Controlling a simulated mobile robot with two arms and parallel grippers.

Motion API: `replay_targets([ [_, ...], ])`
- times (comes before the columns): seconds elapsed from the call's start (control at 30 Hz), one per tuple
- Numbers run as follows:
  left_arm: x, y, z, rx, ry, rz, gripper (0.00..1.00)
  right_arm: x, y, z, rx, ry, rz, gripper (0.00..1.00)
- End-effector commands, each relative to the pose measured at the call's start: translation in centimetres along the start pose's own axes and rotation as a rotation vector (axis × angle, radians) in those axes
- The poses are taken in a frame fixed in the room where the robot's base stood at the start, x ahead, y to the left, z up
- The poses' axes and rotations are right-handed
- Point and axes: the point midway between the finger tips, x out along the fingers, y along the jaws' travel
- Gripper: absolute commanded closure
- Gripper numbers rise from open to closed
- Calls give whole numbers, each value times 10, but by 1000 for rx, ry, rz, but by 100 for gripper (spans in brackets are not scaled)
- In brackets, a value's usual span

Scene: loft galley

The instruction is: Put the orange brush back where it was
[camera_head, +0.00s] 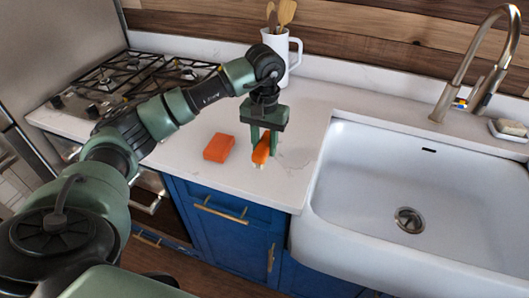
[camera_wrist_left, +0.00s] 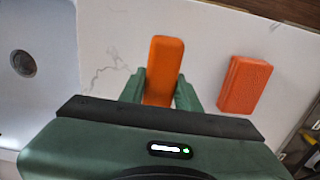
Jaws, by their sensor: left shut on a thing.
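The orange brush (camera_head: 261,150) is between the fingers of my left gripper (camera_head: 264,140), over the white counter between the stove and the sink. Pale bristles show at its lower end in the head view. In the left wrist view the brush (camera_wrist_left: 164,68) lies lengthwise between the two green fingers of the left gripper (camera_wrist_left: 160,92), which are shut on it. I cannot tell whether the brush touches the counter. My right gripper is in neither view.
An orange-red sponge-like block (camera_head: 219,147) lies left of the brush on the counter (camera_head: 301,104). The white sink (camera_head: 370,180) with its tap (camera_head: 470,75) is at right. A white jug (camera_head: 282,50) with wooden utensils stands behind. The gas stove (camera_head: 118,82) is at left.

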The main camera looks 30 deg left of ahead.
Motion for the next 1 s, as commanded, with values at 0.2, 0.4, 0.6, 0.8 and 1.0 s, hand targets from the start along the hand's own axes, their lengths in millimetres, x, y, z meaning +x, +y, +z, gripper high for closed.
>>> replay_targets([
  [0.2,28,0,1,1,-4,-1,100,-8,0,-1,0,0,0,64],
  [0.4,36,0,0,1,1,1,100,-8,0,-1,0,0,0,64],
  [0.6,40,0,0,1,1,0,100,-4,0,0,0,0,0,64],
  [0.8,39,0,0,1,0,0,46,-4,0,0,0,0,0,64],
  [1.0,39,0,0,1,0,0,46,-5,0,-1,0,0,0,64],
])
